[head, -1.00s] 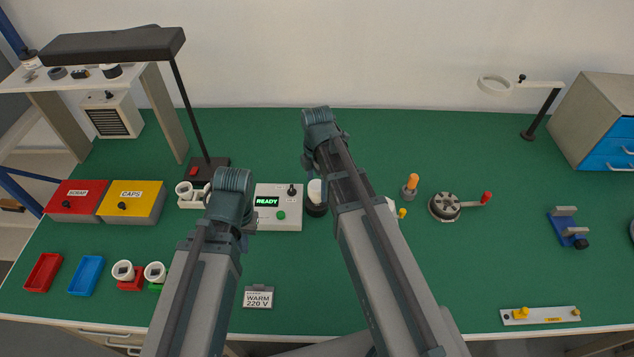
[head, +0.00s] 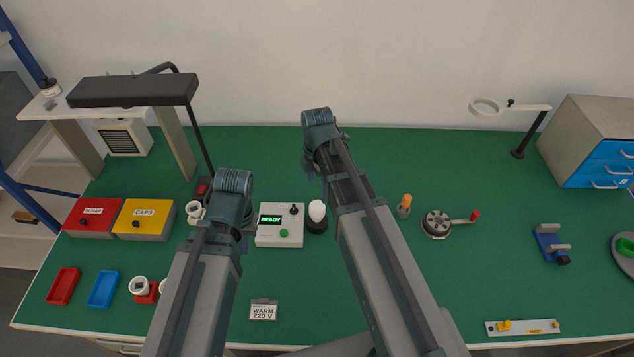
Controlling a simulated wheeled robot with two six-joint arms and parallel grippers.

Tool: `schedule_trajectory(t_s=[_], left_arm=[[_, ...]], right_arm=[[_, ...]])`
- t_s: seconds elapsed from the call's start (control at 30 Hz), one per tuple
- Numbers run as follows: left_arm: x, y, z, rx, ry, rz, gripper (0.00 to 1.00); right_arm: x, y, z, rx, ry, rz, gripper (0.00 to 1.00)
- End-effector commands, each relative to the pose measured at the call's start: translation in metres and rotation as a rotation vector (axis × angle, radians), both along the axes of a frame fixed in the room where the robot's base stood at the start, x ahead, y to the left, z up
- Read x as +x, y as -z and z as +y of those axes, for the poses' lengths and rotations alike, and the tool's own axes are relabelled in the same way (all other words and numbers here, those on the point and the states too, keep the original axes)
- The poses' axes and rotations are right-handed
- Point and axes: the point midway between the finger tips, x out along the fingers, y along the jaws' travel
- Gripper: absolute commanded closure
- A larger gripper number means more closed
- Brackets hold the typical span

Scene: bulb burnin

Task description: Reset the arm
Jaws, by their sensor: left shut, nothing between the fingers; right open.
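My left gripper (head: 235,187) is shut and empty, at the end of the arm rising from the bottom left, in front of the grey tester box (head: 268,238) with a lit READY display. My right gripper (head: 319,124) is open and empty, further back above the bench near the wall. Fingertips of both are largely hidden by my wrists. A white bulb (head: 317,211) stands upright in a black socket (head: 317,226) beside the tester, just left of my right arm.
Red SCRAP (head: 92,225) and yellow CAPS (head: 143,226) boxes stand left, with red (head: 63,286) and blue (head: 103,290) trays before them. A sign (head: 263,311) reads WARM 220 V.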

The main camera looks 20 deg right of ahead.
Motion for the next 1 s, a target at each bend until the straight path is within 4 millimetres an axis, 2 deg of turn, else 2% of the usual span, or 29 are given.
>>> schedule_trajectory(t_s=[0.27, 0.37, 0.47, 0.7, 1.0], left_arm=[[0.0, 0.0, 0.0, 0.0, 0.0, 0.0, 1.0], [0.0, 0.001, 0.0, 0.0, 0.0, 0.0, 1.0], [0.0, 0.004, 0.0, 0.0, 0.0, 0.0, 1.0], [0.0, 0.009, 0.0, 0.0, -0.001, 0.0, 1.0], [0.0, 0.015, 0.0, 0.0, -0.001, 0.0, 1.0]], right_arm=[[-0.001, 0.0, 0.001, 0.0, 0.007, 0.0, 0.01], [-0.009, 0.001, 0.008, -0.005, 0.065, 0.003, 0.01], [-0.024, 0.004, 0.023, -0.015, 0.206, 0.007, 0.01], [-0.075, 0.009, 0.065, -0.056, 0.7, 0.002, 0.01], [-0.128, 0.014, 0.097, -0.096, 1.239, -0.036, 0.01]])
